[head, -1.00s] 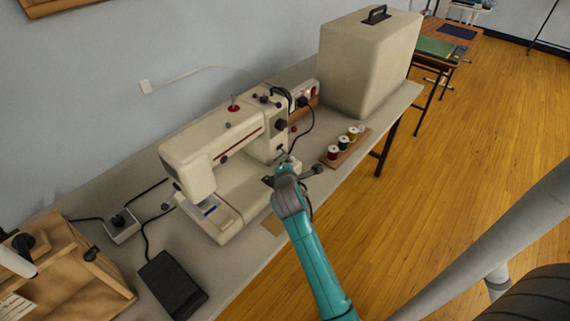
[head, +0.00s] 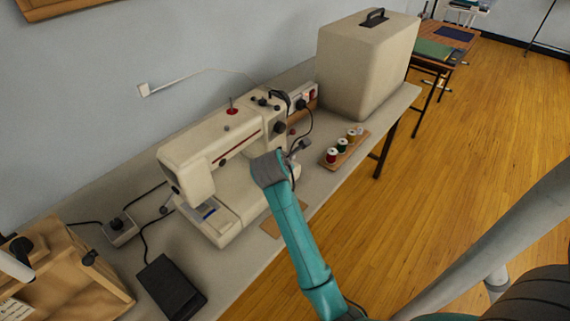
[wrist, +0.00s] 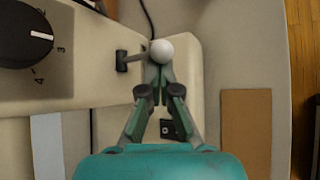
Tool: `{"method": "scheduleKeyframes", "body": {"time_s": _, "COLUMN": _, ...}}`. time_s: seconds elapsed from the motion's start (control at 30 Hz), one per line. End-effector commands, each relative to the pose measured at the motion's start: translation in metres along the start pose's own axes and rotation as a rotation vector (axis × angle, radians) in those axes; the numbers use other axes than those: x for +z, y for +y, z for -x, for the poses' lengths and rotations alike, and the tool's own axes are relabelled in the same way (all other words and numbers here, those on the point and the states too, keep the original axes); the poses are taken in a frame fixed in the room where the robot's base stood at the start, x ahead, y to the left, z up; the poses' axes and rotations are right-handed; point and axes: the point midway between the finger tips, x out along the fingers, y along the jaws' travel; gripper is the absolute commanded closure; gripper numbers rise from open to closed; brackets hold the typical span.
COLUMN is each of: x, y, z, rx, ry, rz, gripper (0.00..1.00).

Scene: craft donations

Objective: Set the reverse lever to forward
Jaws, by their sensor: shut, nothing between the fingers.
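The cream sewing machine (head: 215,150) stands on the long table. In the wrist view its body (wrist: 85,85) fills the left side. A short lever sticks out of that body from a dark mount (wrist: 122,60), with a white ball knob (wrist: 161,51) that I take for the reverse lever's end. My gripper (wrist: 158,76) is shut and empty, its fingertips right at the knob's lower side in the picture. I cannot tell whether they touch it. In the head view my wrist (head: 270,168) hides the lever and fingers.
A numbered black dial (wrist: 28,35) is on the machine left of the lever. A spool rack (head: 335,158) and a large cream case (head: 365,65) stand to the right on the table.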

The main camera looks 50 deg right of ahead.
Motion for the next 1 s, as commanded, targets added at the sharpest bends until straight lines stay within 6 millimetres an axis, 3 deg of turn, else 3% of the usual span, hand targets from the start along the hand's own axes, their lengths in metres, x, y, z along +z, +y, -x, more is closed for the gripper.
{"method": "scheduleKeyframes", "body": {"time_s": 0.1, "x": 0.003, "y": 0.005, "z": 0.003, "rx": -0.063, "ry": 0.000, "rz": 0.059, "gripper": 1.00}}
{"method": "scheduleKeyframes", "body": {"time_s": 1.0, "x": 0.015, "y": 0.013, "z": 0.015, "rx": -0.054, "ry": -0.003, "rz": 0.051, "gripper": 1.00}}
